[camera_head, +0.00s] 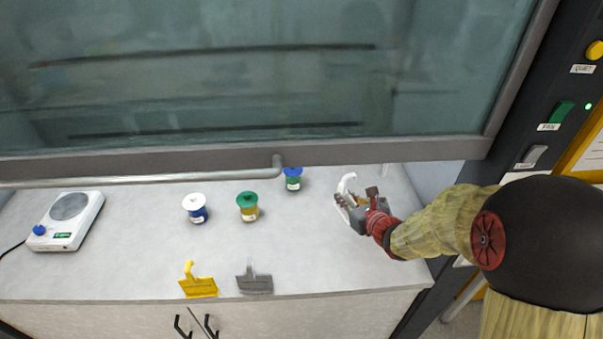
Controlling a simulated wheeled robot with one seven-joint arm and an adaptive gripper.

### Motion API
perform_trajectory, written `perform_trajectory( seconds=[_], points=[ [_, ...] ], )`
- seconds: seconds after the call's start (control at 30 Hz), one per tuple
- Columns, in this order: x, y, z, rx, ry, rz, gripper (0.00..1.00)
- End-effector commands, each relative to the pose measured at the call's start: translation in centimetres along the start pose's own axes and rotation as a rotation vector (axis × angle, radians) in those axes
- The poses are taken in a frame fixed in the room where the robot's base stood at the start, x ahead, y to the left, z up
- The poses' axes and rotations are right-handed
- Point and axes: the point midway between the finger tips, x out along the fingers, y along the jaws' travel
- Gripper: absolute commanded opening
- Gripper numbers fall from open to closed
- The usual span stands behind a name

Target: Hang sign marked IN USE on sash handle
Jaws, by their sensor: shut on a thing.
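My gripper (357,202) is shut on a white sign (346,184) with a curved hook at its top. The jaws hide part of this sign, and its text cannot be read. It is to the right of the sash handle (140,180), a grey horizontal bar along the sash's lower edge that bends up into the frame at its right end. A yellow sign (200,287) and a grey sign (254,284), both with hooks, lie near the worktop's front edge. Their lettering is too small to read.
A hotplate (68,215) stands at left on the worktop (140,255). Jars with white (195,208), green (248,206) and blue (293,179) lids stand in the middle. The glass sash (250,70) hangs above. A switch panel (550,120) is at right. The worktop's front right is clear.

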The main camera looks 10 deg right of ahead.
Motion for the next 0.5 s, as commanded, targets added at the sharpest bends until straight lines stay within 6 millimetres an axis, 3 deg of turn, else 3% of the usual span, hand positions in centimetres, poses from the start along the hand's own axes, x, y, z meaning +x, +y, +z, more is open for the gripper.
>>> perform_trajectory(
  seconds=[0.17,0.4,0.5],
  points=[
    [-0.3,-0.8,0.0,0.005,-0.001,-0.013,0.0],
    [-2.5,-5.6,-0.5,0.033,0.0,-0.082,0.0],
    [-3.7,-6.2,-1.0,0.019,0.0,-0.048,0.0]
  ],
)
